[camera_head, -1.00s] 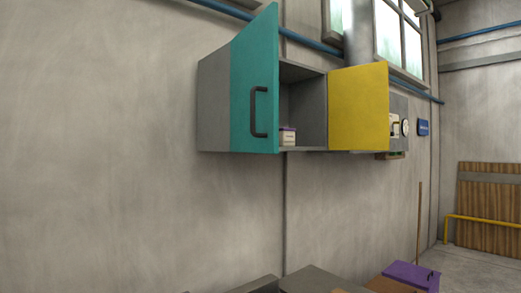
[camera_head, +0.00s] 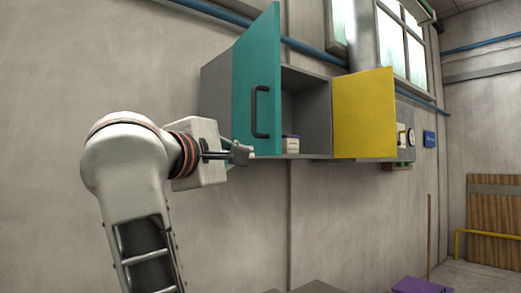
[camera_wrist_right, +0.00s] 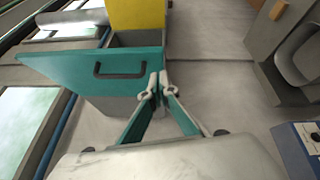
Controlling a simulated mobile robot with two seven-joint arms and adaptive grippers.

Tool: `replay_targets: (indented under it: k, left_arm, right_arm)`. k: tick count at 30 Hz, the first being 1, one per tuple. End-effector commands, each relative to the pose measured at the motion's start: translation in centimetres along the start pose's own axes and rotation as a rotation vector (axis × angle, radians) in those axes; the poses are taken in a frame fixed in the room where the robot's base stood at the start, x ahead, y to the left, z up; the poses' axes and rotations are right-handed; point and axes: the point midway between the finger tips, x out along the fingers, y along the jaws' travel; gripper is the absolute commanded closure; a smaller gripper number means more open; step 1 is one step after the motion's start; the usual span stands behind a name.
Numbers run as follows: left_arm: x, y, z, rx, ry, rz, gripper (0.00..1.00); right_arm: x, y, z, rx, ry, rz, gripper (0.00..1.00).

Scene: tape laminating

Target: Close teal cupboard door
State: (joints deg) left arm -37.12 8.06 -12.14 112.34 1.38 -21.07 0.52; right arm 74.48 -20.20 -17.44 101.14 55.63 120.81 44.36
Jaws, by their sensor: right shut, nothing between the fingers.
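The teal cupboard door (camera_head: 257,85) stands open on the left part of the grey wall cupboard (camera_head: 305,105). Its dark handle (camera_head: 261,112) faces out, near the free edge. My right gripper (camera_head: 240,153) is at the door's lower left in the head view, on the handle side. In the right wrist view the shut, empty fingertips (camera_wrist_right: 157,85) show in front of the teal door (camera_wrist_right: 85,65), just below and right of its handle (camera_wrist_right: 120,70). I cannot tell whether they touch the door. My left gripper is not in view.
A yellow door (camera_head: 363,113) is to the right. A gauge panel (camera_head: 405,138) is on the wall beyond it. A purple lid (camera_head: 422,286) shows low at the right. The wall below the cupboard is clear.

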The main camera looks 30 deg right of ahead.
Motion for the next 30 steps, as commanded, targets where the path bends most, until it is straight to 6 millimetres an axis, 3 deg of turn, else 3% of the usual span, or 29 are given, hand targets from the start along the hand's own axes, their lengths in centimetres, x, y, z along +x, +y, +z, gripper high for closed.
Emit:
replay_targets:
  k: [5, 10, 26, 30]
  left_arm:
    - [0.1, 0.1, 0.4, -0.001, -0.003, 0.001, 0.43]
    - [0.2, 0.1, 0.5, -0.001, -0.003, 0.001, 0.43]
    - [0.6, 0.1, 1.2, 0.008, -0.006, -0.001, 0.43]
    - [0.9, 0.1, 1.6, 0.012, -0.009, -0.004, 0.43]
  right_arm:
    - [-2.3, 2.4, -1.0, 0.164, 0.137, -0.023, 1.00]
    - [-1.9, 2.8, -1.3, 0.195, 0.163, -0.029, 1.00]
    - [7.6, 2.5, -2.8, 0.189, 0.156, -0.030, 1.00]
    - [9.1, 2.1, -1.5, 0.192, 0.159, -0.030, 1.00]
